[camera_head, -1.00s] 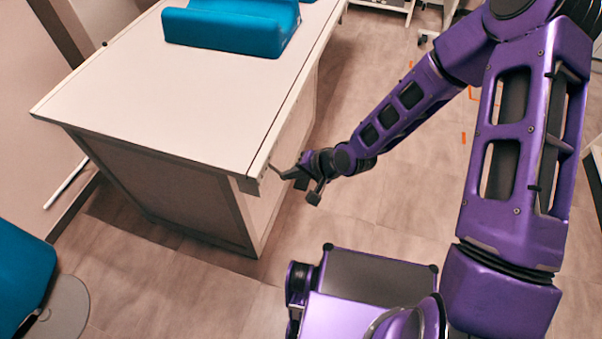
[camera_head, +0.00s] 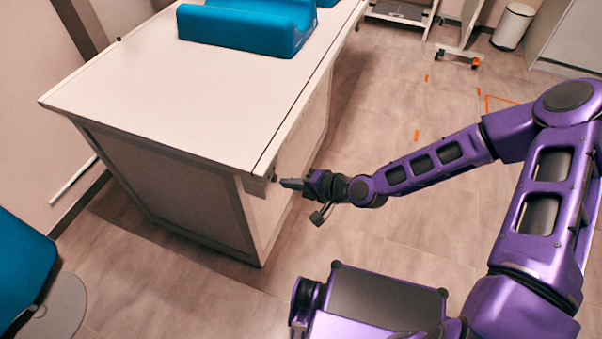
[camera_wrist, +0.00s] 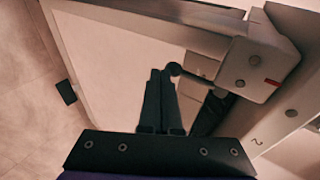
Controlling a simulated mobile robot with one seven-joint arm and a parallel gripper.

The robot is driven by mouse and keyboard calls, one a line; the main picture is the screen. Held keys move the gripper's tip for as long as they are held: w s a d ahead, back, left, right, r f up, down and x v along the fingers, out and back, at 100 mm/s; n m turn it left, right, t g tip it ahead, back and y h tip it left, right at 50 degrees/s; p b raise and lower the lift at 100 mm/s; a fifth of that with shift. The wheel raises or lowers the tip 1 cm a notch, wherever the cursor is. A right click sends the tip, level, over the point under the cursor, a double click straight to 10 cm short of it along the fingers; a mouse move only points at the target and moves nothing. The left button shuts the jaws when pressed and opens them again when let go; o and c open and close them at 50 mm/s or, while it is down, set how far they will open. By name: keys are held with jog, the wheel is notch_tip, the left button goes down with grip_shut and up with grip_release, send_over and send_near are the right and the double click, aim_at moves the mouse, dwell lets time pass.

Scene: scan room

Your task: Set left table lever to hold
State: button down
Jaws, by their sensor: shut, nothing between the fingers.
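The table (camera_head: 200,95) has a pale top and panelled sides. At its near right corner, the wrist view shows a pale lever housing (camera_wrist: 262,62) with a small red mark on its face. A dark lever (camera_wrist: 200,77) with a round knob reaches left from the housing. My gripper (camera_wrist: 160,73) is shut and empty, its fingertips just left of the knob; I cannot tell whether they touch it. In the head view my gripper (camera_head: 284,183) points left at the table corner, and the lever is too small to make out clearly.
A blue cushion (camera_head: 245,32) lies on the table top. A blue seat (camera_head: 22,265) stands at the lower left. A white bin (camera_head: 513,26) and wheeled stands are at the back right.

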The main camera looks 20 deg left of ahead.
jog(key=shift+a+f, duration=0.3)
jog(key=shift+a, duration=0.05)
jog(key=shift+a, duration=0.15)
dwell(0.5)
